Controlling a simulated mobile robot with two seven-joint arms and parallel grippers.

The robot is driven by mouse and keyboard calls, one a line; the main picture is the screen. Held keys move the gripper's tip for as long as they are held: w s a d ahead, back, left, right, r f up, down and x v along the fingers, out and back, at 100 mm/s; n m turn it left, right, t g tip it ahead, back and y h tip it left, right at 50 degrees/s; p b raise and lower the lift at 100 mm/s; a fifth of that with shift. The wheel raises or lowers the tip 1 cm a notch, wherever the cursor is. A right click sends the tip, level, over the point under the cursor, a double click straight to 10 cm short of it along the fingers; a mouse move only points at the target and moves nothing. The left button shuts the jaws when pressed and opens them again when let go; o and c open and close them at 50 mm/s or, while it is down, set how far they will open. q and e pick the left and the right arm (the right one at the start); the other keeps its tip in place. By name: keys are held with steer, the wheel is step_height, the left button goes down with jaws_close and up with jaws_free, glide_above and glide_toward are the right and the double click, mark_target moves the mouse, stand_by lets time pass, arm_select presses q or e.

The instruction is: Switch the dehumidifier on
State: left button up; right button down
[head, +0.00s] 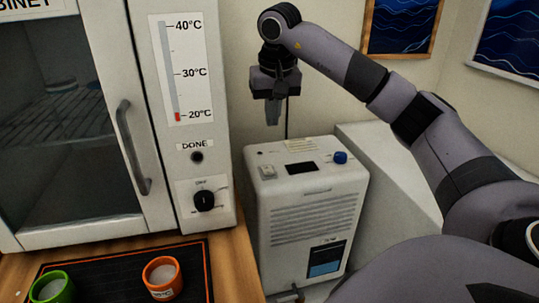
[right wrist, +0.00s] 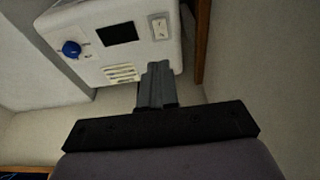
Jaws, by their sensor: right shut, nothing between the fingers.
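The dehumidifier (head: 305,215) is a white box with a front grille, standing to the right of the cabinet. Its top carries a pale rocker switch (head: 267,172), a dark blank display (head: 300,168) and a blue knob (head: 340,157). In the right wrist view the switch (right wrist: 159,28), display (right wrist: 118,34) and blue knob (right wrist: 71,48) also show. My right gripper (head: 273,120) is shut and empty, pointing down above the back left of the dehumidifier's top, apart from it. Its closed fingers (right wrist: 157,75) overlap the top's rear edge in the right wrist view. My left gripper is out of view.
The cabinet (head: 185,225) with a glass door, handle (head: 132,150), temperature strip and black dial (head: 204,200) stands at the left. A green cup (head: 50,288) and an orange cup (head: 161,278) stand on a dark mat (head: 196,262). Framed pictures hang behind.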

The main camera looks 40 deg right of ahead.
steer(key=shift+s+r, duration=0.1)
stand_by(0.3)
glide_toward(270, 173)
steer(key=x, duration=0.3)
steer(key=w+x, duration=0.1)
steer(key=x, duration=0.1)
steer(key=shift+d, duration=0.3)
steer(key=shift+f, duration=0.65)
steer(key=shift+s+a+f, duration=0.2)
steer(key=shift+s+f, duration=0.05)
steer(key=shift+f, duration=0.25)
steer(key=shift+w+d+r+p, duration=0.35)
steer(key=shift+w+p, duration=0.15)
steer(key=shift+w, duration=0.15)
